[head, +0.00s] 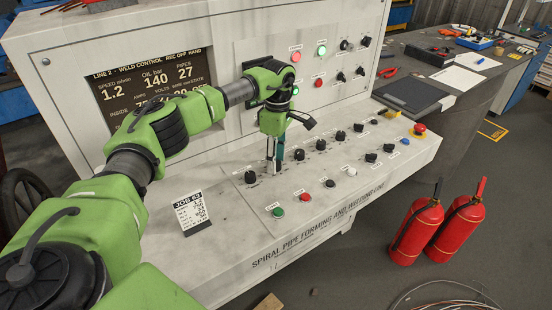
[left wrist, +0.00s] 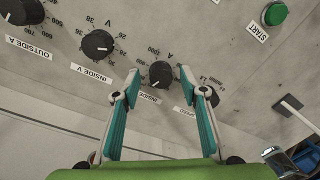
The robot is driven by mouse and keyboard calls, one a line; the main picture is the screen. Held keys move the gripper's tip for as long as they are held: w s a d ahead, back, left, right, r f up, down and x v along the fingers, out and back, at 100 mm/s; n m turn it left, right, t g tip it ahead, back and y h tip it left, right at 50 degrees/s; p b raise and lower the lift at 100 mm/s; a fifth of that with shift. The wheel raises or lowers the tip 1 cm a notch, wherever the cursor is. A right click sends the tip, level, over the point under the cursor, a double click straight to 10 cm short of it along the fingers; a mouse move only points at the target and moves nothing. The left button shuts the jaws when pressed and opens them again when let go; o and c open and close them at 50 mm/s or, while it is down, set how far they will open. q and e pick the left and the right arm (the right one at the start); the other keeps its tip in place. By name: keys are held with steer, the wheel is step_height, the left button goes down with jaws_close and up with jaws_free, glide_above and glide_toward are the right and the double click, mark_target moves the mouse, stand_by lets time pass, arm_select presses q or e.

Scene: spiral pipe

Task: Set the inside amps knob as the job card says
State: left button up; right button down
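The inside amps knob (left wrist: 160,73), black and round with a printed scale, sits between my left fingertips in the left wrist view. Its label reads "INSIDE" and is partly covered by a finger. The knob's pale mark seems to point lower left; the exact setting is unclear. My left gripper (left wrist: 158,76) is open, one finger on each side, with small gaps showing. In the head view my left gripper (head: 275,165) points down at the sloped panel and hides this knob. The job card (head: 191,213) reads "JOB 63"; its smaller lines are unreadable. My right gripper is out of view.
The inside V knob (left wrist: 98,43) and the outside A knob (left wrist: 25,10) are in the same row. Another knob (left wrist: 208,95) is close behind the right finger. A green start button (head: 278,212) lies nearer the front. My arm partly covers the display (head: 150,75).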

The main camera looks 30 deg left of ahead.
arm_select(q)
step_height(320, 180, up, 12)
steer(key=shift+w, duration=0.3)
stand_by(0.3)
steer(key=shift+a+f, duration=0.1)
stand_by(0.4)
